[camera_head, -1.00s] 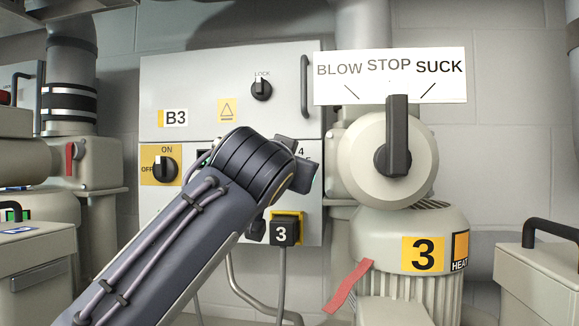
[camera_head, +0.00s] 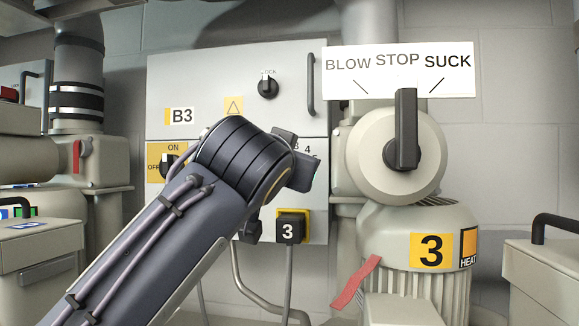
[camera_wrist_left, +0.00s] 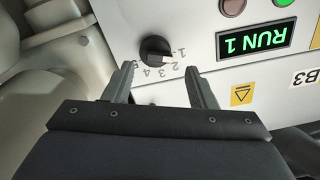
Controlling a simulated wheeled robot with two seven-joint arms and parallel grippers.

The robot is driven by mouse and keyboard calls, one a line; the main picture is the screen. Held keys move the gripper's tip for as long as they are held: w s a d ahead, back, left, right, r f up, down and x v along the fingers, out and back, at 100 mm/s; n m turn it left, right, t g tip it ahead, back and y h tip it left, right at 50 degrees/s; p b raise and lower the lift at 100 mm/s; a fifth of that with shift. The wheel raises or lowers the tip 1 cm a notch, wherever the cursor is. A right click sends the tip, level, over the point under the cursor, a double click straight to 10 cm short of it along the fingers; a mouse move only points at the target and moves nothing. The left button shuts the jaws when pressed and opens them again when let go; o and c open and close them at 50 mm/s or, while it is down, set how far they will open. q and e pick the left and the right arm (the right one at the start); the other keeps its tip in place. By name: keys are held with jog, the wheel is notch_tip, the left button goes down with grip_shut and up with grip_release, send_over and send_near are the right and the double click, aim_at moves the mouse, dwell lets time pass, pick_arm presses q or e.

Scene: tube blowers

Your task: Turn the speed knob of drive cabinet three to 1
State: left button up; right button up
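Drive cabinet B3 (camera_head: 230,65) is a pale wall box behind my left arm; its B3 label also shows in the left wrist view. The black speed knob (camera_wrist_left: 154,49) appears upside down in the left wrist view, ringed by the numbers 1 to 5. Its light pointer line lies close to the 1. A display (camera_wrist_left: 254,40) reads RUN 1 in green. My left gripper (camera_wrist_left: 165,80) is open and empty, its fingers apart and short of the knob, seemingly not touching it. In the head view my arm hides the knob and most of the gripper (camera_head: 303,172). My right gripper is not in view.
An ON/OFF switch (camera_head: 166,166) and a LOCK switch (camera_head: 268,87) sit on the cabinet. A yellow-and-black plug marked 3 (camera_head: 290,228) hangs below. To the right stands blower 3 with a large lever (camera_head: 405,130) pointing up at STOP.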

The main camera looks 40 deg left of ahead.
pick_arm(q)
jog(key=shift+v, duration=2.2)
